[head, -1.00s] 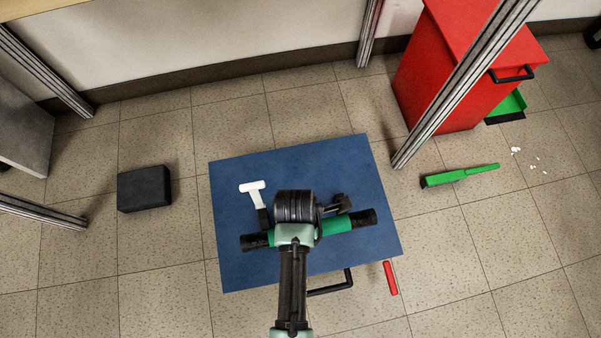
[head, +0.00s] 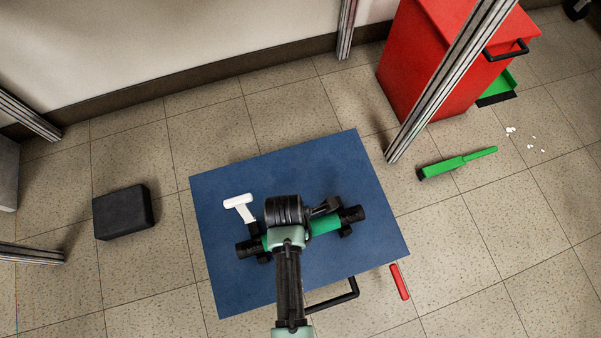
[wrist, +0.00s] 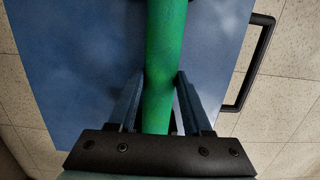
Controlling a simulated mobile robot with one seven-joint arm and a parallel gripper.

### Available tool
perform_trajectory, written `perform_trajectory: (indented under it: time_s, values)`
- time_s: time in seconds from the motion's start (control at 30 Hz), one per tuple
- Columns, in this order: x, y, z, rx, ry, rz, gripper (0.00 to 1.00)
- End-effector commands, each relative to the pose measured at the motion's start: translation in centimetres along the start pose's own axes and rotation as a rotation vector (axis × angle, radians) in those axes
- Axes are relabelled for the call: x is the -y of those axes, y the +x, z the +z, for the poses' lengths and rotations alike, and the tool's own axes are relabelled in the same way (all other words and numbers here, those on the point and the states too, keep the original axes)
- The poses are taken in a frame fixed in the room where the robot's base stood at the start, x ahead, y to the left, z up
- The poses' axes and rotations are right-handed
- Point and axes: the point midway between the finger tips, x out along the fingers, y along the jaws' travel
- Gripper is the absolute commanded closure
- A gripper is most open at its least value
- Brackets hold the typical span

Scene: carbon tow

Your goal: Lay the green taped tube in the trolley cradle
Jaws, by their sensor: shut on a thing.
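The green taped tube (head: 325,225) has black ends and lies across the middle of the blue trolley deck (head: 225,285). My gripper (head: 286,237) is shut on its middle; my wrist hides part of the tube in the head view. In the wrist view, the green tube (wrist: 163,60) runs between the two fingers of my gripper (wrist: 160,85). Small black supports, likely the cradle, show beside the tube near its left end (head: 264,258) and right end (head: 346,231). I cannot tell whether the tube rests in them.
A white-headed tool (head: 240,207) lies on the deck left of my wrist. The black trolley handle (head: 345,293) juts from the near edge. A red bar (head: 399,282), green brush (head: 458,163), black block (head: 123,212), red cabinet (head: 430,65) and metal post (head: 440,95) stand around.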

Motion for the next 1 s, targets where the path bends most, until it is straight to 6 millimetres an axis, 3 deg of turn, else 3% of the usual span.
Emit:
perform_trajectory:
  time_s: [0.03, 0.43, 0.47, 0.6, 1.0]
  values:
    - [-0.02, 0.93, -0.09, 0.000, 0.000, 0.000, 1.00]
    - [-0.05, 1.12, -0.11, 0.001, 0.000, 0.001, 1.00]
    - [-0.03, 1.12, -0.12, 0.000, 0.000, 0.001, 0.47]
    - [-0.01, 1.10, -0.12, 0.000, 0.000, 0.000, 0.22]
    - [0.02, 0.35, -0.07, 0.000, 0.000, 0.000, 0.21]
